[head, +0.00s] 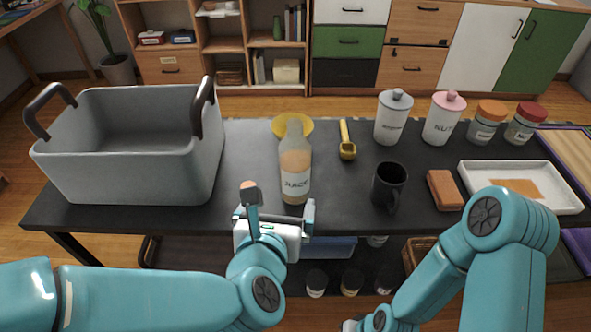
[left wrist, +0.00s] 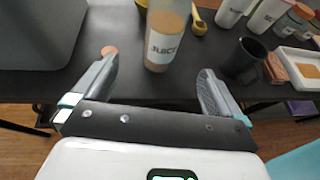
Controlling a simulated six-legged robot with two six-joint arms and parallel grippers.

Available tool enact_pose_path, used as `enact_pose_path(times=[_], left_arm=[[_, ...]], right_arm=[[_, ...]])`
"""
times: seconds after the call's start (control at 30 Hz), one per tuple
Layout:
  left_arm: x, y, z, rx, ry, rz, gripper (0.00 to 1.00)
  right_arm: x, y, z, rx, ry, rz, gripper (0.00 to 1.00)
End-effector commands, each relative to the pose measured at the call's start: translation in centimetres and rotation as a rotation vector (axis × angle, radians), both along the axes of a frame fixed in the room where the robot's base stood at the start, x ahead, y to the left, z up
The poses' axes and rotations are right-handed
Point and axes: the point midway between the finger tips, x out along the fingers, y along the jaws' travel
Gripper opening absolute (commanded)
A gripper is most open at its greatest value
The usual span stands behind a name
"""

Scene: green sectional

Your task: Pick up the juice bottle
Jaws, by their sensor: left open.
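The juice bottle (head: 295,165) stands upright on the dark table, a clear bottle with orange-beige contents and a white label reading JUICE. It also shows in the left wrist view (left wrist: 163,40), where its top is cut off. My left gripper (head: 279,209) is open and empty at the table's front edge, just in front of the bottle. In the left wrist view its two fingers (left wrist: 157,80) are spread wide, with the bottle beyond and between them, apart from both. My right arm shows at the lower right, but its gripper jaws are not visible.
A grey bin (head: 130,150) with dark handles stands left of the bottle. A black mug (head: 388,186), a yellow scoop (head: 347,149) and a yellow plate (head: 278,127) are nearby. Canisters (head: 392,118), jars, a brown block (head: 444,190) and a white tray (head: 480,172) fill the right side.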

Motion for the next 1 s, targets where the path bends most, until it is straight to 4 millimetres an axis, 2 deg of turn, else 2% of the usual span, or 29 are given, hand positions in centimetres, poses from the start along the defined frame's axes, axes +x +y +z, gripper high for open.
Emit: enact_pose_path(times=[0.13, 0.4, 0.5, 0.77, 1.0], left_arm=[[1.3, -0.7, -0.8, 0.003, -0.001, -0.009, 1.0], [7.2, -1.6, -3.3, 0.003, 0.001, -0.007, 1.0], [8.9, -1.9, -3.8, 0.002, 0.0, -0.008, 1.0], [11.1, -2.2, -4.7, 0.003, -0.001, -0.009, 1.0], [14.4, -2.8, -6.2, 0.002, -0.001, -0.008, 1.0]], right_arm=[[0.0, 0.0, -0.4, 0.0, 0.0, 0.0, 0.33], [0.0, 0.0, -0.6, 0.0, 0.0, 0.0, 0.33], [0.0, 0.0, -0.5, 0.0, 0.0, 0.0, 0.33], [0.0, 0.0, -0.3, 0.0, 0.0, 0.0, 0.33], [0.0, 0.0, 0.0, 0.0, 0.0, 0.0, 0.33]])
